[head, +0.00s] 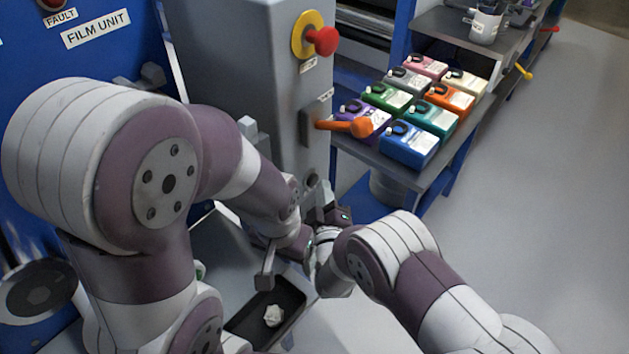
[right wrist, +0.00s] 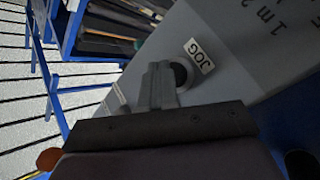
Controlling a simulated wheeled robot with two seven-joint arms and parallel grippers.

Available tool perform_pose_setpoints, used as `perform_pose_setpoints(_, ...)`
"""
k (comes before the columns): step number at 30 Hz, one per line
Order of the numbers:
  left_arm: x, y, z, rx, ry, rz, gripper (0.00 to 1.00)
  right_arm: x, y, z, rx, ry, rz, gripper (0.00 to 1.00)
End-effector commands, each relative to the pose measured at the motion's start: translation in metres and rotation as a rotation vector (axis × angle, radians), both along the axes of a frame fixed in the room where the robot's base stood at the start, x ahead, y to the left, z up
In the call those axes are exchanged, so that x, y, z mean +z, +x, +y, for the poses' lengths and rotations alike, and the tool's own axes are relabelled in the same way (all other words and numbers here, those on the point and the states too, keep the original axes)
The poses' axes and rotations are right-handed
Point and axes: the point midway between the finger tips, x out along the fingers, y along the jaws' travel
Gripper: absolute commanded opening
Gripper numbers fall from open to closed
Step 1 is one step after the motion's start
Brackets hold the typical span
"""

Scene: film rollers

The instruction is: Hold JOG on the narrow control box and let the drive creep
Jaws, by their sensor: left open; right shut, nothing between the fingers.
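The narrow control box (head: 258,60) is a tall grey housing with a red stop knob on a yellow plate (head: 303,35) and an orange-handled lever (head: 350,126). In the right wrist view, the round black JOG button (right wrist: 179,74) sits beside its white JOG label (right wrist: 200,57). My right gripper (head: 322,192) is shut and empty at the box's lower part. Its fingers (right wrist: 160,80) reach the button's edge and partly cover it; I cannot tell whether they press it. My left gripper (head: 267,268) is open and empty, lower down, above a dark tray.
The dark tray (head: 241,325) holds a crumpled white piece (head: 273,315). A bench (head: 456,150) at the right bears several coloured containers (head: 409,142). The blue film unit (head: 110,60) stands at the left. The grey floor at the right is clear.

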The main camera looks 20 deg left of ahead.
Motion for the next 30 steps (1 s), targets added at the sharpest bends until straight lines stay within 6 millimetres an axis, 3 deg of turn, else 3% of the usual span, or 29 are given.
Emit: perform_pose_setpoints(30,-0.007,0.0,0.0,0.0,0.0,0.0,0.8,0.002,0.004,0.01,0.0,0.004,-0.003,0.0)
